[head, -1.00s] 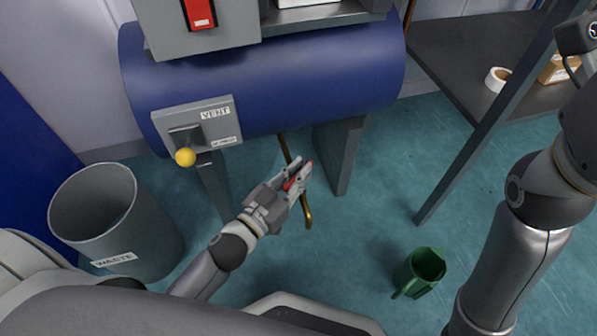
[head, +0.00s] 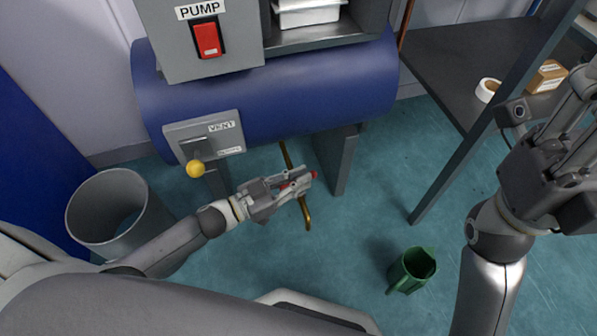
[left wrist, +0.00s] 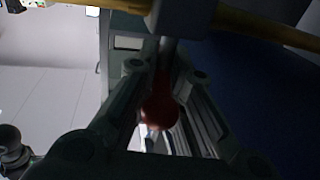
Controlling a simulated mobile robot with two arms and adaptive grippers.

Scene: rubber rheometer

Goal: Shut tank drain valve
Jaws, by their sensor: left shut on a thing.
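The blue tank (head: 290,100) lies across the upper middle of the head view, with a thin brass drain pipe (head: 307,214) coming down below it. My left gripper (head: 302,181) is under the tank at this pipe, shut on the red drain valve handle (head: 314,175). In the left wrist view the red end of the handle (left wrist: 159,110) shows between the fingers, and the brass pipe (left wrist: 265,27) crosses above. The valve body is mostly hidden by the gripper. My right gripper (head: 572,118) is raised at the right edge, away from the tank; its finger opening is unclear.
A vent lever with a yellow ball (head: 195,169) and a red pump switch (head: 208,39) are on the tank front. A grey bin (head: 100,220) stands left. A green jug (head: 412,270) stands on the floor. A dark table (head: 440,70) and tank legs (head: 338,165) border the space.

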